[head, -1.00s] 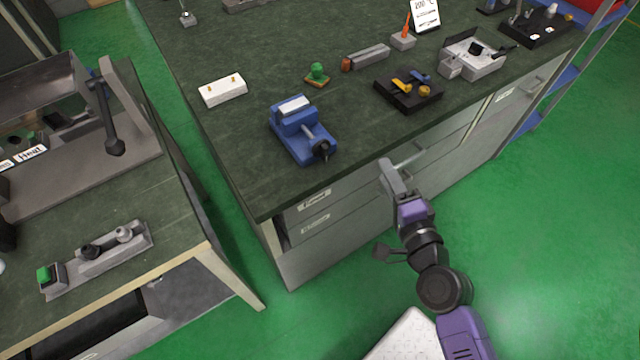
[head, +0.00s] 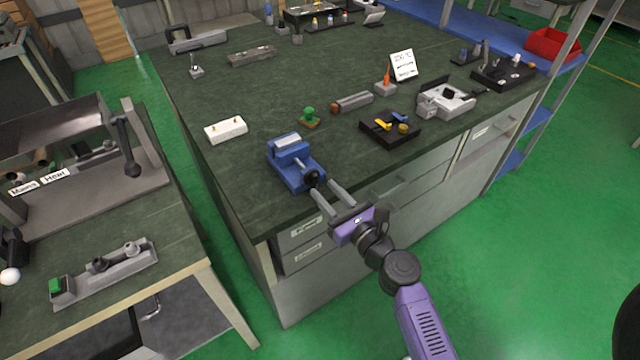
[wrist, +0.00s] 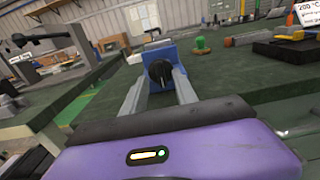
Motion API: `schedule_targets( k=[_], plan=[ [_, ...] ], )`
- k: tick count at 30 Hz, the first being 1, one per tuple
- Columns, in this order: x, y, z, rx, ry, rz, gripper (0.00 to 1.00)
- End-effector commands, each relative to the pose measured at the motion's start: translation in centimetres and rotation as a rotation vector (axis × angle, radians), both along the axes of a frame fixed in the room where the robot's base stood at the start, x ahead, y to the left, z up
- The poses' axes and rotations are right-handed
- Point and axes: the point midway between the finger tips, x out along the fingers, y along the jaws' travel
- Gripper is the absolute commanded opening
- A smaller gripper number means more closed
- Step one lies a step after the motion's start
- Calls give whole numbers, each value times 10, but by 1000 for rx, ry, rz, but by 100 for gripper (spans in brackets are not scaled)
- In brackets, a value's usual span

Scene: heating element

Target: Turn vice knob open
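The blue vice (head: 290,163) sits on the dark green bench top near its front left edge. Its black knob (head: 312,178) faces the bench front. My gripper (head: 323,186) is at the bench edge in front of the vice, its two grey fingers spread apart and pointing at the knob. In the wrist view the black knob (wrist: 160,72) appears between the two open fingers (wrist: 158,85), with the blue vice body (wrist: 162,52) behind it. I cannot tell whether the fingertips reach past the knob; no contact shows.
A white block (head: 226,130), a green button (head: 309,115) and a black tray with yellow and blue parts (head: 390,130) stand near the vice. Drawers with handles (head: 390,188) line the bench front. A second bench (head: 180,225) stands at left, with green floor between.

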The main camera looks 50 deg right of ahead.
Motion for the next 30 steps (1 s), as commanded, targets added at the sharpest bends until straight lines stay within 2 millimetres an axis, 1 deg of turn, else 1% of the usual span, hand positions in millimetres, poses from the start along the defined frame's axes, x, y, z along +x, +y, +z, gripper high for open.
schedule_targets(
  k=[1, 3, 7, 11, 17, 20, 21, 22, 23, 30],
  plan=[
    [8, -2, 2, -2, 0, 0, 35],
    [16, -5, 1, -1, 0, 0, 35],
    [26, -7, 0, -2, 1, 0, 35],
    [30, -8, 0, -2, 2, 0, 35],
    [30, -8, 0, -2, 2, 0, 35],
    [30, -8, 0, -2, 2, 0, 17],
    [30, -8, 0, -2, 2, 0, 9],
    [30, -8, 0, -2, 2, 0, 3],
    [30, -8, 0, -2, 2, 0, 0],
    [29, -8, 0, -5, 2, 0, 0]
  ],
)
